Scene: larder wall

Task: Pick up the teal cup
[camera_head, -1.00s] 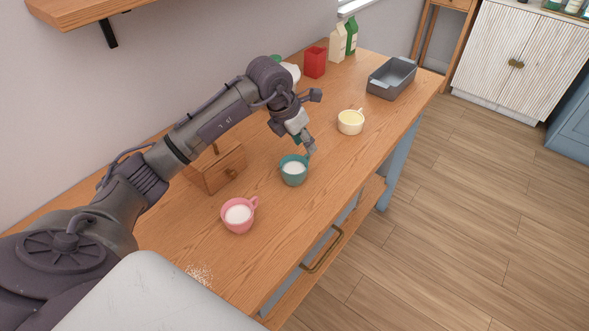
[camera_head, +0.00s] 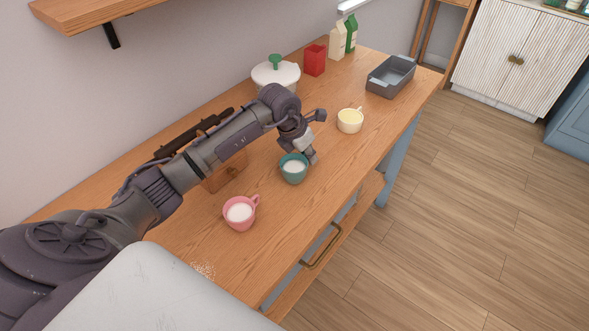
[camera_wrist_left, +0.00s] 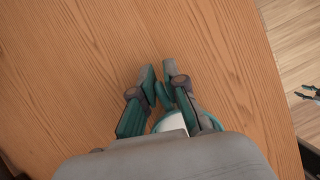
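The teal cup (camera_head: 293,170) stands upright on the wooden counter with white contents inside. My left gripper (camera_head: 313,160) is low at the cup's far right side. In the left wrist view, the two fingers of my left gripper (camera_wrist_left: 159,76) are close together, with the teal cup's handle (camera_wrist_left: 163,97) between them. The narrow gap looks filled by the handle, so the gripper appears shut on it. The cup's body is mostly hidden there behind the gripper.
A pink cup (camera_head: 239,214) stands nearer, and a cream cup (camera_head: 350,121) stands farther right. A wooden box (camera_head: 226,174) is partly behind my arm. A white pot (camera_head: 275,76), red container (camera_head: 314,61) and grey baking dish (camera_head: 391,77) stand farther back. The counter's front edge is close.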

